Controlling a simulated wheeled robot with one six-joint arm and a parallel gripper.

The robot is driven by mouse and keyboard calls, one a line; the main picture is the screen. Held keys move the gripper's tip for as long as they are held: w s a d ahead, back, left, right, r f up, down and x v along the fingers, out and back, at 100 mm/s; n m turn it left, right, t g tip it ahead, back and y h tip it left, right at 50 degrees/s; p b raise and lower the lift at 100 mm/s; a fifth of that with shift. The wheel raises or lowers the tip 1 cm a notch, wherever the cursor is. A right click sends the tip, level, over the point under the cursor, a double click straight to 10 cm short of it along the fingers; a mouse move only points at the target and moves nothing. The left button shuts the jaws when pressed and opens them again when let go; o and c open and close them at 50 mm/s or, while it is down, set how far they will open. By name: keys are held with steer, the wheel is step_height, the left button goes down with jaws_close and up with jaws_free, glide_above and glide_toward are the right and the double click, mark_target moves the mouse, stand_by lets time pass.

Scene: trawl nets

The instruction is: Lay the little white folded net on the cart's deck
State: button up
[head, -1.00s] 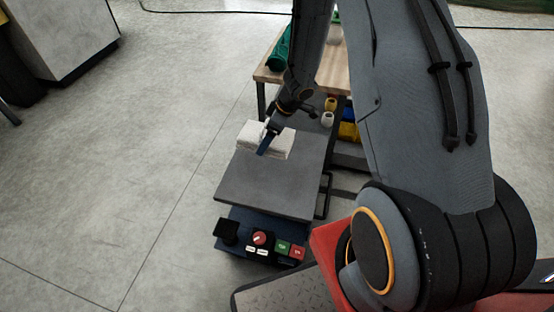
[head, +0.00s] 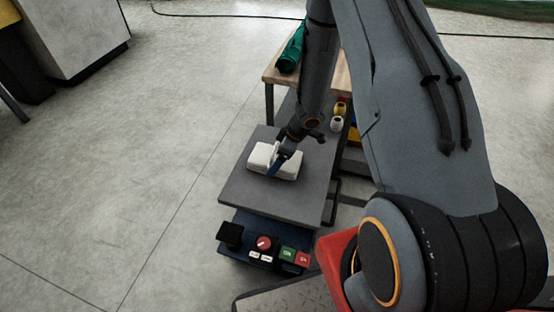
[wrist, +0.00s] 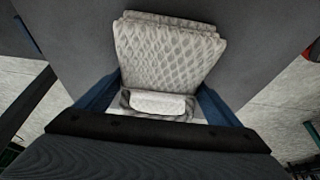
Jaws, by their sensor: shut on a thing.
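The white folded net (head: 261,157) is a small pale block at the far half of the cart's grey deck (head: 248,190). My gripper (head: 278,163) is shut on the net, with its blue fingers on either side. In the wrist view, the net (wrist: 168,50) shows a white mesh pattern and extends out from between the blue fingers of my gripper (wrist: 158,103), with the grey deck (wrist: 255,35) behind it. The net is over the deck; whether it touches the surface I cannot tell.
The cart's front has a control panel with a red knob (head: 265,243) and green and red buttons. Behind the cart stands a wood-topped table (head: 340,75) with a green roll (head: 290,52) on it and spools below. Open floor lies to the left.

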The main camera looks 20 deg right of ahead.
steer(key=o, duration=1.2)
